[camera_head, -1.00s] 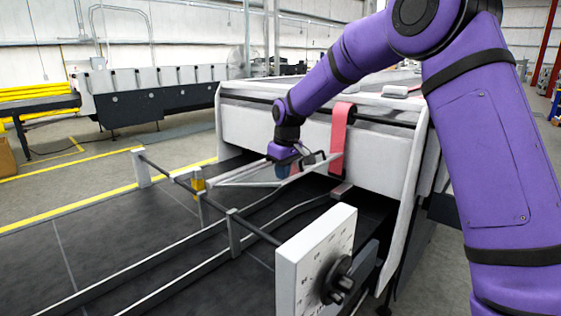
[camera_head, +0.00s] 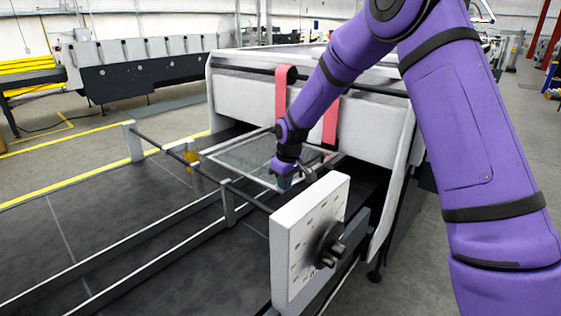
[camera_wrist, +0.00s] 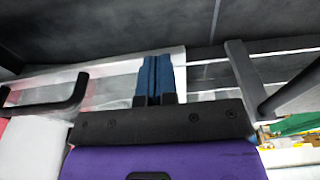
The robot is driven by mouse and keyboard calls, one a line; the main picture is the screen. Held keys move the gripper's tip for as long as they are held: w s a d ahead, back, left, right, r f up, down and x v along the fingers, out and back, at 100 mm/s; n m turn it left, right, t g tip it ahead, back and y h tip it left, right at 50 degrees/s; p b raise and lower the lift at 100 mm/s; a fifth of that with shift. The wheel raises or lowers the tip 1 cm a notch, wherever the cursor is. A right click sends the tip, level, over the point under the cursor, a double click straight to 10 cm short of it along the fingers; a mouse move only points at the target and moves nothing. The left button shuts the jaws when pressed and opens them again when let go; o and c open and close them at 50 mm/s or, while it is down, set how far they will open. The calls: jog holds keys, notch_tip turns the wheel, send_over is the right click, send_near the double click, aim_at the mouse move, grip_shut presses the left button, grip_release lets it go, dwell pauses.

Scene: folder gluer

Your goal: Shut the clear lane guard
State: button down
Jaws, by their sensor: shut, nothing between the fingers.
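The clear lane guard (camera_head: 240,157) is a see-through panel in a pale frame, lying low and close to level over the dark lanes in the head view. Its clear sheet also shows behind my fingers in the wrist view (camera_wrist: 112,82). A dark bent handle (camera_head: 309,172) is at its right side; a dark bent bar (camera_wrist: 70,103) shows left of the fingers in the wrist view. My gripper (camera_head: 284,182) is shut and empty, with blue fingers (camera_wrist: 154,80) pointing down at the guard's near right edge. I cannot tell whether they touch it.
A white dial box (camera_head: 308,228) with a black knob stands close in front of my gripper. A dark cross rod (camera_head: 245,197) on posts runs in front of the guard. The white machine housing (camera_head: 372,127) with red belts (camera_head: 281,92) is behind.

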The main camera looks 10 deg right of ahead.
jog(key=shift+f, duration=0.65)
jog(key=shift+s+d+f, duration=0.1)
jog(key=shift+s+f, duration=0.15)
jog(key=shift+f, duration=0.05)
